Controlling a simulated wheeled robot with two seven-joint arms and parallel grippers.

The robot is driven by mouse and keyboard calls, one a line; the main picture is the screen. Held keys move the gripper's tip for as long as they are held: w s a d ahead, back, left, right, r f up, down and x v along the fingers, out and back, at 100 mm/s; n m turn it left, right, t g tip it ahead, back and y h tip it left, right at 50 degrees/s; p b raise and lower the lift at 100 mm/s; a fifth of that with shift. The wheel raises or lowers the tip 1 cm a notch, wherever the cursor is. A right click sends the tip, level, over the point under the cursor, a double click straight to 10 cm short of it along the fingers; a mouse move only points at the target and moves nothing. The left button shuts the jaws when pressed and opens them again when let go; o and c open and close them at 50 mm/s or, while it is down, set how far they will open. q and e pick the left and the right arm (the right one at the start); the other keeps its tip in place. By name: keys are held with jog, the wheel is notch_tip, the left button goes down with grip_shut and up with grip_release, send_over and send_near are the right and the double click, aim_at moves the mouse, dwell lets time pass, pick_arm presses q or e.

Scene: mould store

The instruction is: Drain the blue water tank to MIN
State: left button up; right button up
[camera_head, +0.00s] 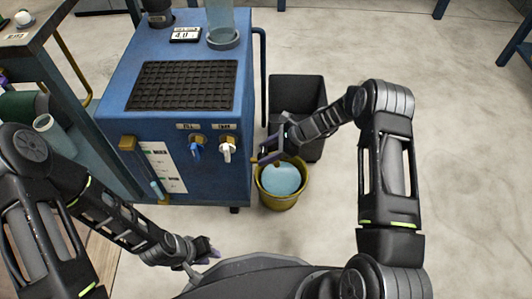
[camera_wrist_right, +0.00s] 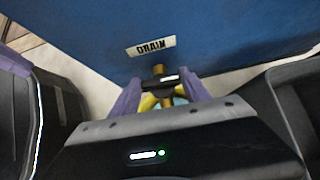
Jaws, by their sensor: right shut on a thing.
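The blue water tank (camera_head: 120,105) stands at the upper left in the head view. On its front are a pale gauge plate (camera_head: 170,180), a slim tube (camera_head: 155,188) with light blue in it, and two taps, one with a blue lever (camera_head: 196,152) and one with a white lever (camera_head: 227,152). The gauge marks are too small to read. My right gripper (camera_head: 262,158) is at the tank's right side. In the right wrist view, below a DRAIN label (camera_wrist_right: 151,46), its fingers are shut on the dark drain valve handle (camera_wrist_right: 156,80). My left gripper (camera_head: 208,250) is empty, low in front.
A yellow bucket (camera_head: 278,203) holding light blue water stands below my right gripper. A dark bin (camera_head: 298,90) stands behind it. A dark bench (camera_head: 40,45) is at the left. The floor to the right is clear.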

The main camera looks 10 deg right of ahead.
jog(key=shift+w+r+n, duration=0.1)
jog(key=shift+n, duration=0.2)
jog(key=o, duration=1.4)
jog(key=p+v, duration=0.2)
jog(key=v, duration=0.5)
jog(key=shift+d+r, duration=0.2)
jog(key=shift+d, duration=0.15)
